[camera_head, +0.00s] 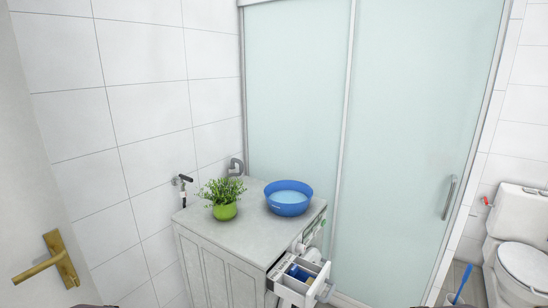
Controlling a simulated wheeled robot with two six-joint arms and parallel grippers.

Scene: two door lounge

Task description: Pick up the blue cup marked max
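A round blue basin or bowl (288,200) with small, unreadable markings on its side sits on the grey cabinet top (246,235). A small blue item (296,271) lies inside the open white drawer (317,286) at the cabinet's right side. It is too small to tell whether it is a cup, and I can read no "max" on it. Neither of my grippers is in view; only small dark bits show at the bottom edge, too little to identify.
A green potted plant (224,199) stands left of the bowl. A door with a brass handle (57,263) is at the left. A frosted shower door (415,140) stands behind the cabinet. A toilet (522,266) and a blue-handled brush (462,282) are at the right.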

